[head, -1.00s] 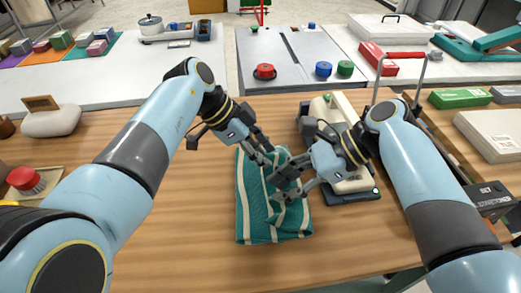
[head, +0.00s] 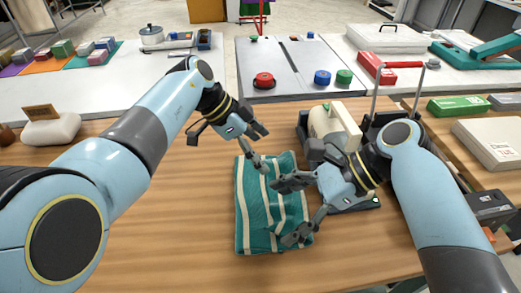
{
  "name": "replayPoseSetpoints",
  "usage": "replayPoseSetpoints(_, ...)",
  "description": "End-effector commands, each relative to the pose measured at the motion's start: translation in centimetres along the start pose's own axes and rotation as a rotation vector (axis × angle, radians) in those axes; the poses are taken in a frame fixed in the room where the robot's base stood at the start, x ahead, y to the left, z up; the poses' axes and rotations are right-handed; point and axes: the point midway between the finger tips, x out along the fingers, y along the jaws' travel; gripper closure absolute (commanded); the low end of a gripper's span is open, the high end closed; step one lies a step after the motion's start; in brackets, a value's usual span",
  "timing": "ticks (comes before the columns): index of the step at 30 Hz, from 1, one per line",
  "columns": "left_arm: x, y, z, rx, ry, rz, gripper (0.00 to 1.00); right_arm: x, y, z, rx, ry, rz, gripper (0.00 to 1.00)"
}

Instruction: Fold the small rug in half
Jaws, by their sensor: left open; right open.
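The small rug (head: 256,215), teal with cream stripes, lies on the wooden table in the middle of the head view. It looks fairly flat, with slight ripples; its right side is partly hidden by my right gripper, and I cannot tell how its layers lie. My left gripper (head: 262,147) is open and empty at the rug's far edge, with one fingertip over or near that edge. My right gripper (head: 287,211) is open over the rug's right part, its fingers spread apart. I cannot tell whether its fingertips touch the cloth.
A cream and dark device (head: 335,120) stands right of the rug, close to my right arm. Bare wood (head: 185,225) lies left of the rug.

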Motion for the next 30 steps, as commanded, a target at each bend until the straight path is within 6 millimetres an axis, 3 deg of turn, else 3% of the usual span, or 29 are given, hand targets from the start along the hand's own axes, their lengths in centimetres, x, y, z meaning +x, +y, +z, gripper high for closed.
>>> replayPoseSetpoints(11,-0.7,0.1,-0.5,0.000,0.000,0.000,0.12,-0.6,0.0,0.6,-0.001,0.000,0.000,0.12)
replayPoseSetpoints(24,-5.5,0.0,-3.8,0.002,0.000,-0.002,0.12,-4.4,0.0,4.9,-0.003,0.001,-0.002,0.12)
replayPoseSetpoints(30,-6.8,0.0,-4.7,0.002,0.000,-0.002,0.12,-5.5,0.0,6.1,-0.003,0.001,-0.003,0.12)
